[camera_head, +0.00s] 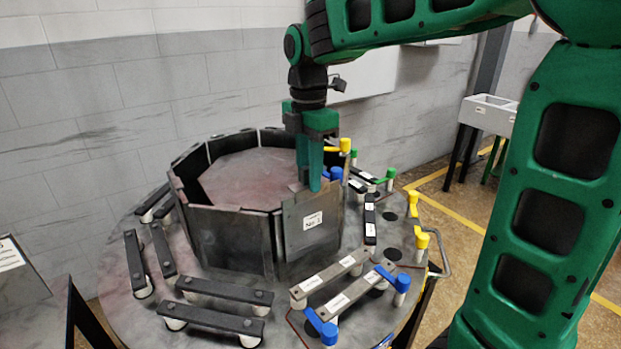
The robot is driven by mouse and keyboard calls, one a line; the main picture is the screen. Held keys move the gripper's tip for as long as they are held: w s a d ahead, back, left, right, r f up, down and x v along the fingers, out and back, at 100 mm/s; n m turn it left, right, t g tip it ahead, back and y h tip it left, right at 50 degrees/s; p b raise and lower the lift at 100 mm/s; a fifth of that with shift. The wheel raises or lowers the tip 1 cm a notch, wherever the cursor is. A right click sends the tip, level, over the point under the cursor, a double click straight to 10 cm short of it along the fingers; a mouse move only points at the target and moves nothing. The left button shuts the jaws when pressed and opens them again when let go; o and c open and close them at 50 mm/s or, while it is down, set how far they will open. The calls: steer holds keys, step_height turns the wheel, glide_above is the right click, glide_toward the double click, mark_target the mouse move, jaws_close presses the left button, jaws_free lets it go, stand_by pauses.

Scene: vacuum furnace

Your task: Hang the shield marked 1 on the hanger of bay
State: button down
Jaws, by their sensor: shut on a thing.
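The shield marked 1 (299,236) is a dark grey upright plate with a white label reading "No 1". It stands at the front right of an octagonal ring of similar dark plates (235,238). My gripper (316,184) points down from above and is shut on the top edge of this shield. The shield overlaps the neighbouring plate in the picture. I cannot tell whether it touches the ring or the round table. The hanger behind it is mostly hidden by the shield and my gripper; blue knobs (336,173) show just right of the fingers.
The ring stands on a round grey table (115,245). Dark bars (217,290) and light labelled bars (330,273) lie around it. Blue (328,330), yellow (422,241) and green (391,173) capped posts stand at the right. A grey sink (489,112) is at the back right.

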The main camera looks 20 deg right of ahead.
steer(key=shift+f, duration=1.7)
steer(key=c, duration=1.4)
jaws_free()
steer(key=shift+o, duration=0.2)
steer(key=shift+r, duration=0.1)
